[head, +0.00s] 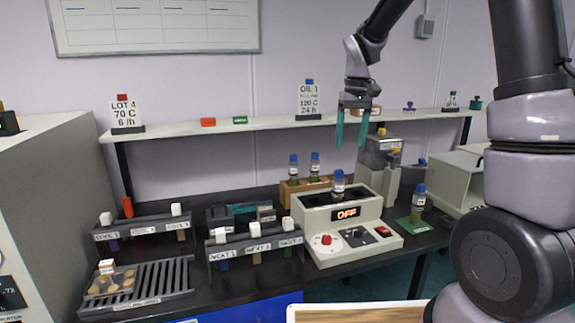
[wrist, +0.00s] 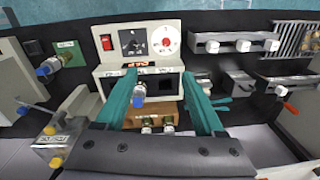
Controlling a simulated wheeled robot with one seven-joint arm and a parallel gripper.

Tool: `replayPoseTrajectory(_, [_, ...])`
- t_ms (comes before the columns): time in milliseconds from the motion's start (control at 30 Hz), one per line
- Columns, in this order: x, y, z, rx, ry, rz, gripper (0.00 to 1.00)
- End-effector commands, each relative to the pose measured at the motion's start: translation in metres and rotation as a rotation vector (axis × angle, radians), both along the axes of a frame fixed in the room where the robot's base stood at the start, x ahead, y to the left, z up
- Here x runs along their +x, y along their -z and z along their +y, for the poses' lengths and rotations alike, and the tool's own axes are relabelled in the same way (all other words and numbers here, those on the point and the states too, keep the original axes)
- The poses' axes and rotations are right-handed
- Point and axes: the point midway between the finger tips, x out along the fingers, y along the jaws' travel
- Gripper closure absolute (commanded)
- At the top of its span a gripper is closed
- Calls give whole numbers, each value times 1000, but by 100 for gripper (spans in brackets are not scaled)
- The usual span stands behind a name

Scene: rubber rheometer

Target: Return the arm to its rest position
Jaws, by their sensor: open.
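My gripper (head: 351,128) hangs from my arm in the upper right of the head view, fingers pointing down, above the bench and in front of the wall shelf. Its two teal fingers stand apart with nothing between them. In the wrist view my gripper (wrist: 165,95) also shows open. Below it is the grey heating unit (head: 352,229) with an "OFF" display. A blue-capped bottle (head: 338,187) stands in the top of the unit, apart from the fingers. In the wrist view the bottle (wrist: 139,94) appears between the fingers, farther off.
A wall shelf (head: 230,128) with sign cards runs behind my gripper. A wooden rack (head: 290,196) with blue-capped bottles stands behind the unit. Another bottle (head: 418,203) stands on a green mat at the right. Labelled racks (head: 256,251) and a slotted tray (head: 150,285) are at the left.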

Motion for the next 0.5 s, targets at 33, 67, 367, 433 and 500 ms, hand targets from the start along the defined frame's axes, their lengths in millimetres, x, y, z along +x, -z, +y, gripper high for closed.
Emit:
replayPoseTrajectory(33, [-14,-21,-9,19,36,-44,30])
replayPoseTrajectory(67, [-22,-31,-13,31,59,-64,30])
replayPoseTrajectory(367, [-111,-100,-48,146,274,-281,30])
replayPoseTrajectory(433, [-133,-109,-54,173,323,-331,30])
replayPoseTrajectory(500, [-155,-116,-59,200,370,-382,30])
